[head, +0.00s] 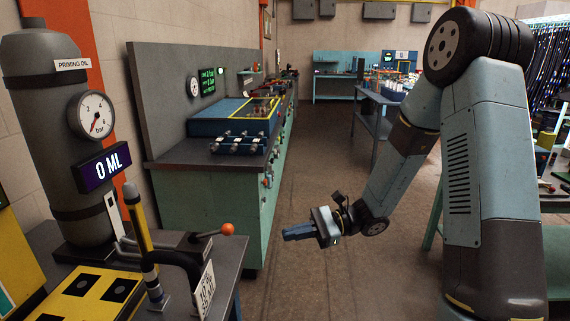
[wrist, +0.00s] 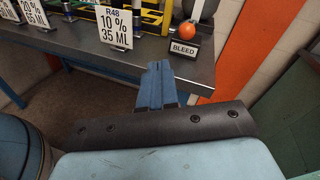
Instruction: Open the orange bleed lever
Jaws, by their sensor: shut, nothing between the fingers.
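In the wrist view the orange knob (wrist: 194,38) is at the top right, beside a small BLEED sign (wrist: 184,48). My gripper (head: 285,235) hangs to the right of the knob in the head view, apart from it. In the wrist view its blue fingers (wrist: 158,66) are together and empty, pointing toward the bench. The lever's pivot is hard to make out.
A grey priming oil tank (head: 50,130) with a gauge and a 0 ML display (head: 104,166) stands behind the lever. A white 10 % 35 ML sign (wrist: 115,25) stands at the bench edge. A long workbench (head: 215,200) lies beyond. The floor (head: 310,285) around my gripper is clear.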

